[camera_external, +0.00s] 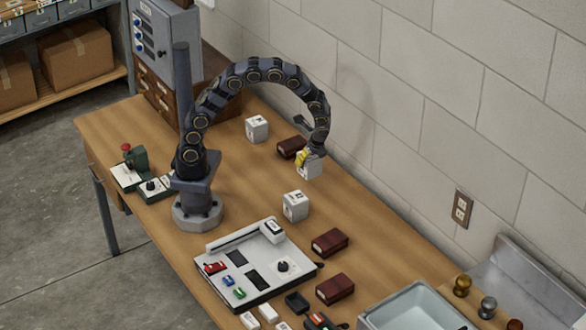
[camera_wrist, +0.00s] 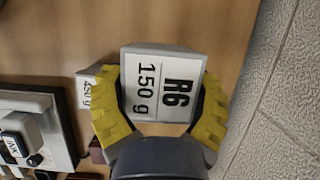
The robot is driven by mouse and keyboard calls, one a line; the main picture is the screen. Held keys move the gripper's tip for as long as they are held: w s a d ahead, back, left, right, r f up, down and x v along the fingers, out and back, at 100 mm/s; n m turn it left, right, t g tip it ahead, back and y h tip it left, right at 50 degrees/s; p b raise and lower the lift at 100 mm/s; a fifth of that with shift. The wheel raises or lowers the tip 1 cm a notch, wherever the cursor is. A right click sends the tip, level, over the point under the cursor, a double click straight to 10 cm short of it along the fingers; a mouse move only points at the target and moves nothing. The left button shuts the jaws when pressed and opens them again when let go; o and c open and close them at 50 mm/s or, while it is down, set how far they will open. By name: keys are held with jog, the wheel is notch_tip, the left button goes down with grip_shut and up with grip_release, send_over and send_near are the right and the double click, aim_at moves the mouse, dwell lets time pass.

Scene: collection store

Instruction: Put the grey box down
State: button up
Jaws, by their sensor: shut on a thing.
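The grey box (camera_wrist: 160,85), pale grey with a label reading "R6 150 g", sits between the yellow fingers of my gripper (camera_wrist: 161,98) in the wrist view. The fingers press on its left and right sides. In the external view my gripper (camera_external: 308,157) points down with the grey box (camera_external: 309,169) under it, near the wall side of the wooden table (camera_external: 375,235). I cannot tell whether the box's underside touches the table.
Similar pale boxes stand behind (camera_external: 256,128) and in front (camera_external: 295,206). A dark red box (camera_external: 292,147) lies close to my gripper; others (camera_external: 330,242) lie forward. A control panel (camera_external: 255,262) and metal basin (camera_external: 415,306) occupy the front. The block wall (camera_external: 400,130) is close by.

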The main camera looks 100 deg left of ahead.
jog(key=w+f, duration=0.1)
jog(key=f, duration=0.1)
jog(key=w+a+f, duration=0.1)
jog(key=w+f, duration=0.1)
jog(key=w+a+f, duration=0.1)
jog(key=f, duration=0.1)
jog(key=shift+w+a, duration=0.15)
jog(key=shift+w, duration=0.1)
jog(key=shift+f, duration=1.55)
jog(key=shift+f, duration=0.1)
jog(key=o, duration=1.1)
jog(key=shift+o, duration=0.2)
jog(key=v, duration=1.2)
